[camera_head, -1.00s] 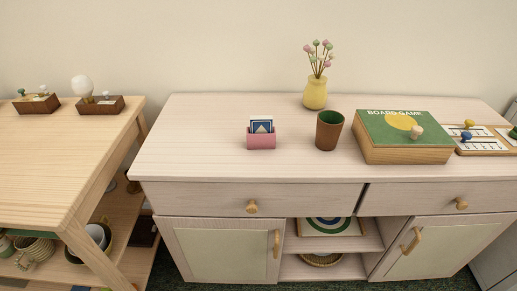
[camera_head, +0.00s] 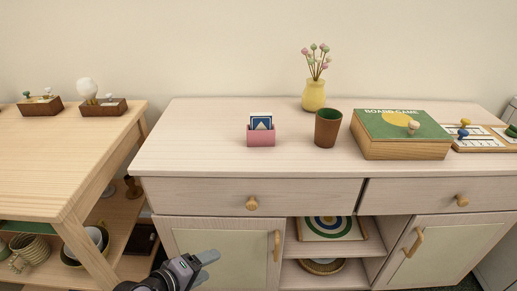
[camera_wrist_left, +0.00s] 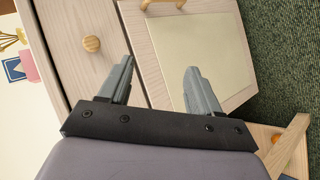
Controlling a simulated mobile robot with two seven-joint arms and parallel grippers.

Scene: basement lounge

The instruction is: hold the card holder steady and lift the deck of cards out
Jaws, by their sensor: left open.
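A pink card holder (camera_head: 261,139) stands on the cabinet top, left of its middle. The blue deck of cards (camera_head: 261,122) sits upright in it, its upper part showing above the rim. My left gripper (camera_head: 208,265) is low in front of the cabinet's left door, well below the holder and apart from it. Its two fingers (camera_wrist_left: 160,85) are open and empty in the left wrist view. That view also shows the pink holder (camera_wrist_left: 29,65) and a little of the deck (camera_wrist_left: 14,68) at its left edge. My right gripper is not in view.
A brown cup (camera_head: 328,128), a yellow flower vase (camera_head: 314,95) and a board game box (camera_head: 400,135) stand right of the holder. The cabinet top (camera_head: 195,145) is clear left of it. Drawer knobs and door handles stick out in front. A wooden table (camera_head: 60,150) stands left.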

